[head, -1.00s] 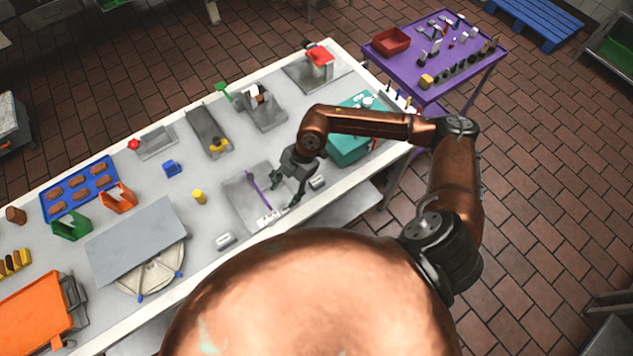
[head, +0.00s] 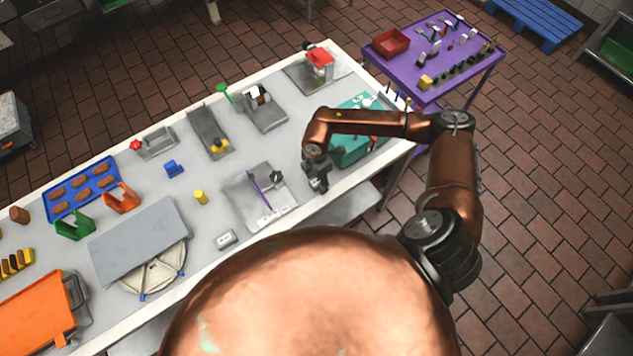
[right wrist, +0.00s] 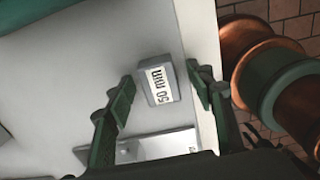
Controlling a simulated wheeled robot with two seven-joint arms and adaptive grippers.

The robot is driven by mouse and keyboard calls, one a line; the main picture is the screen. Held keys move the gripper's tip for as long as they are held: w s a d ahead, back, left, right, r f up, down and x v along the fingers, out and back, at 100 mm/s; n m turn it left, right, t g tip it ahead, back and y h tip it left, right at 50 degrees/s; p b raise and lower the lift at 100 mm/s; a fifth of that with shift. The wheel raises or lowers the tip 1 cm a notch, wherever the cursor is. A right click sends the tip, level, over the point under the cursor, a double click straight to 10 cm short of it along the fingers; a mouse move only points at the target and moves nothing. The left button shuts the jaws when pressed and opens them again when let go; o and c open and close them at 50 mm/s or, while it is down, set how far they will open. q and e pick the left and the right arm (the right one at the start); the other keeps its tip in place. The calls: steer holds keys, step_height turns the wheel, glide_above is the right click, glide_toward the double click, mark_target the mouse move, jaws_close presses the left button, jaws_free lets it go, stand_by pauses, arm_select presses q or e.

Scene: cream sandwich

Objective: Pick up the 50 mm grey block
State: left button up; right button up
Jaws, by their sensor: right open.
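The grey block (right wrist: 157,79) with a white "50 mm" label lies on the white table in the right wrist view. It sits between and slightly beyond the two open fingers of my right gripper (right wrist: 160,98), with a gap to each finger. In the head view my right gripper (head: 318,184) is over the table near its front edge, and it hides the block there. Another small grey block (head: 227,239) lies near the front edge further left; its label is too small to read. My left gripper is not in view.
A grey tray (head: 238,201) with a purple strip lies left of my right gripper. The table's front edge (right wrist: 206,40) runs close beside the block. A purple cart (head: 462,72) stands beyond.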

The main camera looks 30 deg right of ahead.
steer(key=shift+c, duration=0.7)
steer(key=c, duration=1.1)
steer(key=shift+r, duration=0.15)
